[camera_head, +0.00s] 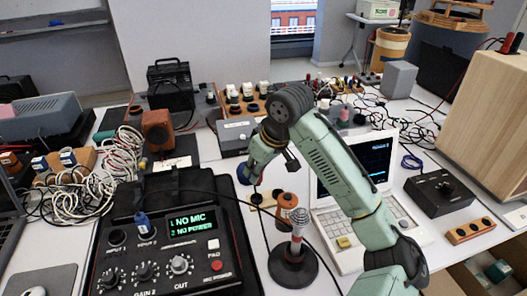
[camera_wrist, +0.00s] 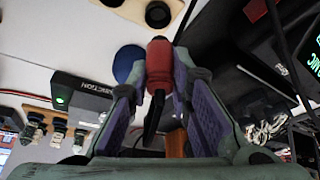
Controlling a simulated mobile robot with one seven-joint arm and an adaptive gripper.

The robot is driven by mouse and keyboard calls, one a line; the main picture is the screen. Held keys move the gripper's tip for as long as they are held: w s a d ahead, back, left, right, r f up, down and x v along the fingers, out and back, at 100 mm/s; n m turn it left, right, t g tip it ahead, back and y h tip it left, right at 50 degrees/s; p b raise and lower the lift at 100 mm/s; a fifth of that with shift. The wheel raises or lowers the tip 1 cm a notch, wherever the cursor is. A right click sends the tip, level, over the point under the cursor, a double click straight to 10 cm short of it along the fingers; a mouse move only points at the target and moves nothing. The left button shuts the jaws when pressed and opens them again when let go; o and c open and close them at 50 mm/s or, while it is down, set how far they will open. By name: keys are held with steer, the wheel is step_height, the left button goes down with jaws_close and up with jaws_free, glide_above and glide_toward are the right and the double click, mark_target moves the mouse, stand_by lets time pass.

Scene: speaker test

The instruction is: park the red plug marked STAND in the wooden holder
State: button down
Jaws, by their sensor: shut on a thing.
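My gripper (camera_head: 252,180) is over the middle of the table, between the mixer and the laptop. In the wrist view, its purple-padded fingers (camera_wrist: 160,95) are shut on a red plug (camera_wrist: 160,58), with a black cable end trailing from it. The plug's marking cannot be read. A pale wooden piece with dark round spots (camera_wrist: 136,9) lies beyond the plug, apart from it; it also shows just below my gripper in the head view (camera_head: 266,198). Another wooden block with dark holes (camera_head: 470,231) stands at the right. I cannot tell which is the holder.
The mixer (camera_head: 180,240) reads NO MIC and NO POWER. A microphone on a round black base (camera_head: 293,265) and an orange spool (camera_head: 287,202) stand close to my gripper. The laptop (camera_head: 352,190) is to the right. Tangled white cables (camera_head: 100,175) lie left.

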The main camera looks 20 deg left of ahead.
mark_target(256, 186)
steer(key=shift+w+a, duration=0.3)
steer(key=shift+w, duration=0.1)
steer(key=shift+s+f+b, duration=0.2)
steer(key=shift+f+b, duration=0.35)
steer(key=shift+b, duration=0.05)
step_height(256, 186, down, 4)
steer(key=b, duration=0.3)
steer(key=shift+b, duration=0.4)
steer(key=shift+f, duration=0.6)
steer(key=shift+f, duration=0.25)
steer(key=c, duration=1.4)
jaws_free()
